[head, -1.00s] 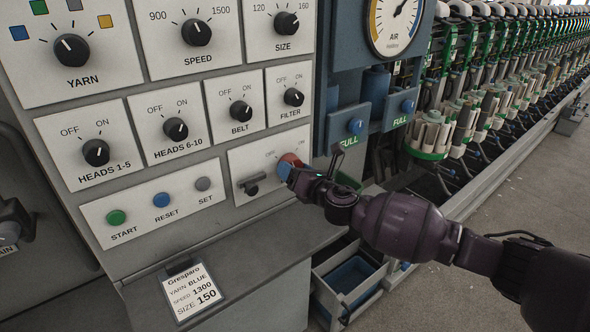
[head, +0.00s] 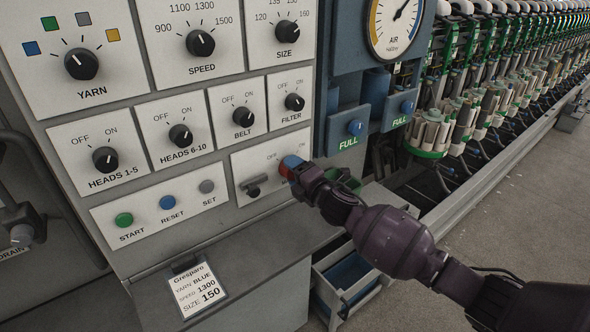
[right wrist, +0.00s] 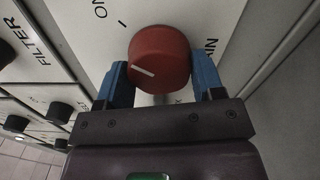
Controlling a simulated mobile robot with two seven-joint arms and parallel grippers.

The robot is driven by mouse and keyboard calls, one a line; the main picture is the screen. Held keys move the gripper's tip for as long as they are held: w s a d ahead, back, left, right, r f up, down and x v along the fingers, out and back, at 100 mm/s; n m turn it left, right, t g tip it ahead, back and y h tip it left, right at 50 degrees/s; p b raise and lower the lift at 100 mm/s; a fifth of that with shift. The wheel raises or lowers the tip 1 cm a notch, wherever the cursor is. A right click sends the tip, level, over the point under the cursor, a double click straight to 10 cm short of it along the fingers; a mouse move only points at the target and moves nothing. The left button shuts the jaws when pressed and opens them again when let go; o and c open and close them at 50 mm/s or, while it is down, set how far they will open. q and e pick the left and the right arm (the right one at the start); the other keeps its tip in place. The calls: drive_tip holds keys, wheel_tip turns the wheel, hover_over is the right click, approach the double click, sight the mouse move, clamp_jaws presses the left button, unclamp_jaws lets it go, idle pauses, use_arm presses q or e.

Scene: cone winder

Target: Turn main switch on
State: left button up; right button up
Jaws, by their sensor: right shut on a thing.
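The main switch is a red round knob (right wrist: 158,55) with a white pointer line. In the right wrist view the line points to the left, and the marks "I" and "ON" are on the panel above left of the knob. My right gripper (right wrist: 161,85) is shut on the knob, with one blue finger on each side. In the head view the right gripper (head: 292,168) covers much of the red knob (head: 284,171) and part of its panel; "OFF" can be read there, but the pointer is hidden. My left gripper is not in view.
A small black lever (head: 254,190) sits just left of the switch on the same plate. The filter knob (head: 294,102) is above. A ledge (head: 240,250) with an order card (head: 198,288) runs below, and an open drawer (head: 348,275) stands below my right wrist.

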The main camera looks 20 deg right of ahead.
drive_tip(key=shift+m+p, duration=0.35)
drive_tip(key=shift+m, duration=0.75)
drive_tip(key=o, duration=0.9)
drive_tip(key=v, duration=1)
drive_tip(key=shift+s+d+r, duration=0.1)
drive_tip(key=shift+s+d, duration=0.05)
drive_tip(key=shift+s, duration=0.25)
